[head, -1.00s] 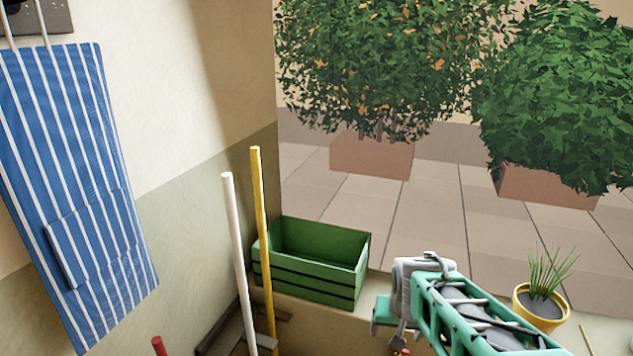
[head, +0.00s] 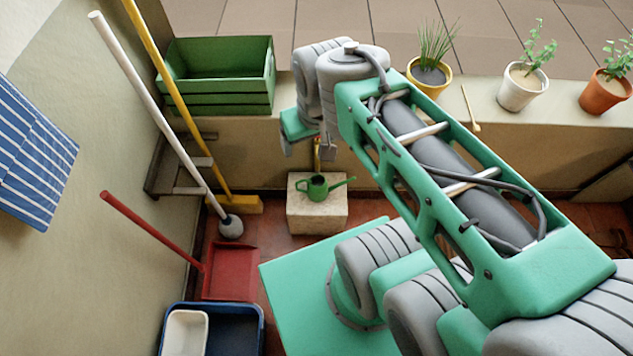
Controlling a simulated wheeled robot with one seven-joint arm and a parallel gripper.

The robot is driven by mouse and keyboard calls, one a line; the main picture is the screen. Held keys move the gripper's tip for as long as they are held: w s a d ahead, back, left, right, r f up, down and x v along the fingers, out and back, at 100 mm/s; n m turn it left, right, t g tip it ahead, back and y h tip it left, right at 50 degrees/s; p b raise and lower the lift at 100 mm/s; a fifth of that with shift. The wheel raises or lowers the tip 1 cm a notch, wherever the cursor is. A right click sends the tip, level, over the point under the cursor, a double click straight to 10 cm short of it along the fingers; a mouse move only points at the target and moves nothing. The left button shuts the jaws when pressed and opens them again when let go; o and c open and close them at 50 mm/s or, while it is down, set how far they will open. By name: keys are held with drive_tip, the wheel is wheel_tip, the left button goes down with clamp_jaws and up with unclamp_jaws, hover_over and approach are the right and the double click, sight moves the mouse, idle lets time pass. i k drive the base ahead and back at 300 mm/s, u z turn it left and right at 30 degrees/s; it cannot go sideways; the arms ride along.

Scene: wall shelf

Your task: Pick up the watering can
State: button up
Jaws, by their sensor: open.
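A small green watering can (head: 317,188) stands upright on a pale stone block (head: 318,217) against the low wall. Its spout points right and its handle is on the left. My gripper (head: 306,146) hangs above and slightly left of the can in the picture, apart from it. It is open, with nothing visible between its fingers. My forearm hides part of the wall and floor to the right.
A brass-coloured tap (head: 317,150) is on the wall behind the can. Left are a yellow broom (head: 180,100), a white-handled plunger (head: 150,115) and a red dustpan (head: 230,272). A green crate (head: 220,100) and potted plants stand on the ledge.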

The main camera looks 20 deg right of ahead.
sight(318, 190)
drive_tip(key=z, duration=0.4)
drive_tip(key=k, duration=0.8)
drive_tip(key=z, duration=1.3)
drive_tip(key=i, duration=0.5)
drive_tip(key=u, duration=1.7)
drive_tip(key=k, duration=0.5)
drive_tip(key=z, duration=0.55)
